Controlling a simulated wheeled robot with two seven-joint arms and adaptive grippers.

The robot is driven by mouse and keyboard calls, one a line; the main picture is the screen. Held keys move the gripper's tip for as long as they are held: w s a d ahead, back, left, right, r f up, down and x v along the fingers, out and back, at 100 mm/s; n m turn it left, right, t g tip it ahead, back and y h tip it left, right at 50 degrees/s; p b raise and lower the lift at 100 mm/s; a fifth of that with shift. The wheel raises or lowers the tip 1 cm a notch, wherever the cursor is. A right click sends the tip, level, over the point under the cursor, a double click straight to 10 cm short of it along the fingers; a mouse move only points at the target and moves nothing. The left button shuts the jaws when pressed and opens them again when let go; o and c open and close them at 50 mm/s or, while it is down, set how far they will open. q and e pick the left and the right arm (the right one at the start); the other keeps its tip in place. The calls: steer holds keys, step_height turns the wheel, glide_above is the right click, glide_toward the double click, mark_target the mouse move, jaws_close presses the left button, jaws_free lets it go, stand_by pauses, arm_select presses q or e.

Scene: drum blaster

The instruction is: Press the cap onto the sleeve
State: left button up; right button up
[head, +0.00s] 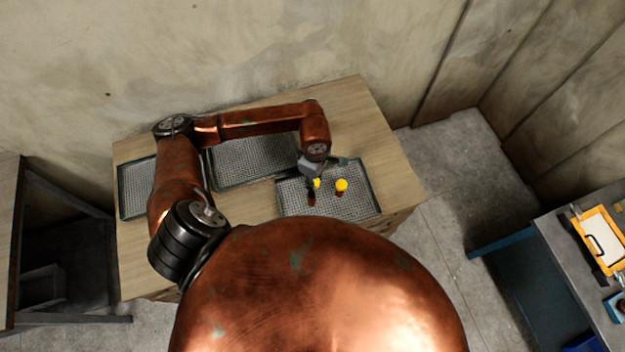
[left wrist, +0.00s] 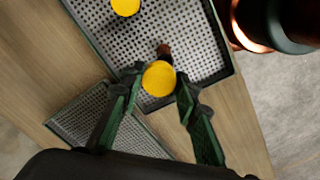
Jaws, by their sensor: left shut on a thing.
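My left gripper (head: 314,180) reaches down over the tray at the front right of the table. In the left wrist view its fingers (left wrist: 158,82) are shut on a round yellow cap (left wrist: 159,77), which also shows in the head view (head: 317,184). A small copper-brown sleeve (head: 311,199) shows just below the cap in the head view. In the left wrist view the sleeve (left wrist: 163,50) shows past the cap's edge. I cannot tell whether cap and sleeve touch. My right gripper is not in view.
A second yellow cap (head: 341,185), with a brown part under it, stands to the right on the same mesh tray (head: 362,206). Two other mesh trays, one at the back (head: 255,165) and one at the left (head: 135,190), look empty. A wall stands behind the table.

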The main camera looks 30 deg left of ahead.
mark_target(312, 194)
arm_select(q)
steer(key=shift+s+a+f+n, duration=0.15)
steer(key=shift+s+f+n, duration=0.45)
steer(key=shift+n, duration=0.5)
steer(key=shift+f, duration=0.1)
step_height(312, 194, down, 3)
steer(key=shift+f+b, duration=0.1)
steer(key=shift+b, duration=0.6)
steer(key=shift+f, duration=0.3)
steer(key=shift+f+b, duration=0.4)
steer(key=shift+b, duration=0.15)
steer(key=shift+f, duration=0.25)
steer(key=shift+f+b, duration=0.1)
steer(key=shift+b, duration=0.25)
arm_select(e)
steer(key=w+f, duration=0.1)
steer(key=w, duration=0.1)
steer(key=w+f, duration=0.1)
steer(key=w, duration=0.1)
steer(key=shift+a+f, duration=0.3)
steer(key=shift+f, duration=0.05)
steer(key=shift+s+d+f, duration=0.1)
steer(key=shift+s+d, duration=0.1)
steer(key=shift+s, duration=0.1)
